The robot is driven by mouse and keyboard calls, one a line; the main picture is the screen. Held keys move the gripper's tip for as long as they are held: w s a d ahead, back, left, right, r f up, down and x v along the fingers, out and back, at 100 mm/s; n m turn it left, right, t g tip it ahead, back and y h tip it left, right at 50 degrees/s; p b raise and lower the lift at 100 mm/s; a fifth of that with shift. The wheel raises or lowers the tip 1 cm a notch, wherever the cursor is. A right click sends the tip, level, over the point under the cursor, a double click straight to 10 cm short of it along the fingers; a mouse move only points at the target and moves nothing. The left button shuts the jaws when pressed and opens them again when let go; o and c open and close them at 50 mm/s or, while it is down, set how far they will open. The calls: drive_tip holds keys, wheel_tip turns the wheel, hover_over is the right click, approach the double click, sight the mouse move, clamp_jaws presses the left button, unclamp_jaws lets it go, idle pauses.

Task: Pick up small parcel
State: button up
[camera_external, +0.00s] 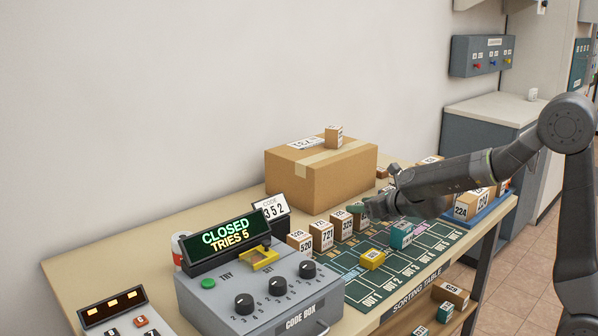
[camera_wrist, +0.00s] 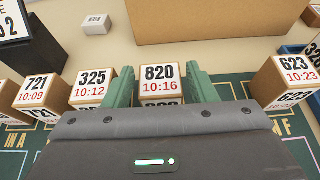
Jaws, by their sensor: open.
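Several small cardboard parcels with white number labels stand in a row on the sorting table (camera_external: 130,258). The parcel labelled 820 (camera_wrist: 159,78) stands between the two green fingers of my gripper (camera_wrist: 160,85) in the wrist view. The fingers are open, one on each side of it; I cannot tell whether either touches it. In the external view my gripper (camera_external: 362,207) reaches down at the row's right end and partly hides parcel 820. Parcel 325 (camera_wrist: 92,84) stands just left of my left finger, and parcel 721 (camera_wrist: 38,90) is farther left.
A large carton (camera_external: 318,178) behind the row carries a small box (camera_external: 333,137). The grey code box (camera_external: 250,295) stands at front left; its display reads CLOSED, TRIES 5. A yellow block (camera_external: 372,259) and a teal block (camera_external: 401,235) sit on the green mat. Parcel 623 (camera_wrist: 288,80) stands right.

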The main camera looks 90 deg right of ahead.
drive_tip(key=shift+w+d+f, duration=0.95)
drive_tip(key=shift+w+f, duration=0.05)
drive_tip(key=shift+f, duration=0.1)
drive_tip(key=c, duration=0.8)
drive_tip(key=shift+r, duration=0.1)
